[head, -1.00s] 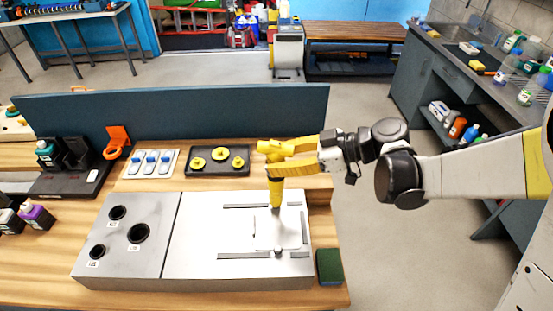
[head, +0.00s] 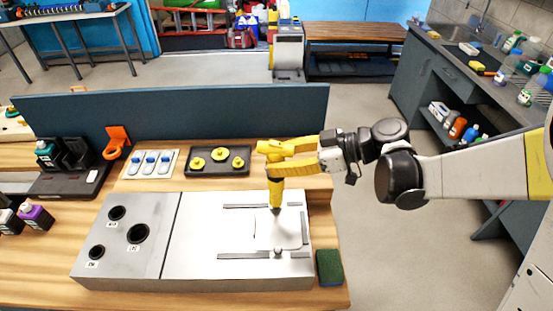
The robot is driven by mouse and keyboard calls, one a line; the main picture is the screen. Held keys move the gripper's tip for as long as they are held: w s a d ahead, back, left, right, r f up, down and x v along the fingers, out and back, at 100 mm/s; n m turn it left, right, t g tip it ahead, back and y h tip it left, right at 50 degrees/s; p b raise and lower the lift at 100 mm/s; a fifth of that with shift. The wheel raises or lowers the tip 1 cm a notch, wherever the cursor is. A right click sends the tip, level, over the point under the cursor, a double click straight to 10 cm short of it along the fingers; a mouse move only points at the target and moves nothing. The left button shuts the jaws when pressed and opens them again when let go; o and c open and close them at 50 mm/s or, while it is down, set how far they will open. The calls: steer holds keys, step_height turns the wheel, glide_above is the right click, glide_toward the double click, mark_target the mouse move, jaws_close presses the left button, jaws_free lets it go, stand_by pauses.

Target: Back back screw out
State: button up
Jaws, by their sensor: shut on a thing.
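My gripper (head: 291,155) is shut on a yellow driver (head: 276,188), which it holds nearly upright over the right part of the metal box (head: 200,240). The driver's dark tip points down at the back edge of a pale plate (head: 272,234) on the box top. The back screw is not seen apart from the tip, and I cannot tell whether the tip touches it. A front screw (head: 278,252) stands as a small grey knob at the plate's front edge. Dark strips (head: 258,256) lie around the plate.
Three black round ports (head: 138,233) are in the box's left part. Behind it are a black tray (head: 219,172) with yellow knobs and a light tray (head: 153,172) with blue-topped pieces. A green sponge (head: 329,267) lies right of the box. A dark panel (head: 180,115) stands behind.

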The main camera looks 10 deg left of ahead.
mark_target(276, 143)
steer(key=shift+s+f+b, duration=0.1)
steer(key=shift+f+b, duration=0.25)
steer(key=shift+b, duration=0.1)
stand_by(0.7)
steer(key=shift+r, duration=0.35)
stand_by(1.2)
steer(key=shift+r+p, duration=2.45)
steer(key=shift+r, duration=1.15)
